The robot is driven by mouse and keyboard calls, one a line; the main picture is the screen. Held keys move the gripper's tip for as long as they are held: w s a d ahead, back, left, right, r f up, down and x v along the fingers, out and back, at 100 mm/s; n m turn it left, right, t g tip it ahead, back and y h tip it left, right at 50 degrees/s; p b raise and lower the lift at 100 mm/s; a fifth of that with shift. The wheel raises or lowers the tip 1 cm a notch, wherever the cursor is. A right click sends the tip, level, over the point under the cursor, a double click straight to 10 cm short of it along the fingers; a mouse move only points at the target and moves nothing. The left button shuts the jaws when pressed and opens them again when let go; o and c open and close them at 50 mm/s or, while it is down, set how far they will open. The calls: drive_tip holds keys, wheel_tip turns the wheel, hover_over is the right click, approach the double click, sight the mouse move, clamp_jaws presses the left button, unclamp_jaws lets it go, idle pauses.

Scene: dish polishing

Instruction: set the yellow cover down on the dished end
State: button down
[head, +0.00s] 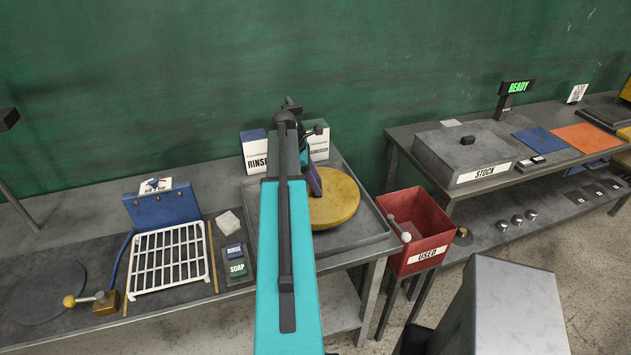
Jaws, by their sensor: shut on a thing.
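The yellow cover (338,203) is a flat round disc over the grey tray (372,226) at the middle of the bench. Its left part is hidden behind my teal arm. My gripper (314,184) is at the cover's left side, largely hidden by the arm, and is shut on the cover. The dished end cannot be made out; the cover and arm hide the middle of the tray. I cannot tell whether the cover rests on something or hangs just above it.
Rinse and compressor boxes (254,148) stand behind the tray. A white rack (168,258), a blue air-dry box (160,205) and soap and rinse blocks (237,268) lie left. A red used bin (418,225) is right, before the stock bench (440,200).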

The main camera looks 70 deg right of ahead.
drive_tip(key=c, duration=0.8)
unclamp_jaws()
drive_tip(key=shift+f, duration=0.1)
drive_tip(key=shift+r, duration=0.2)
drive_tip(key=shift+b+v, duration=2.45)
drive_tip(key=shift+v, duration=4.25)
drive_tip(key=shift+s, duration=0.1)
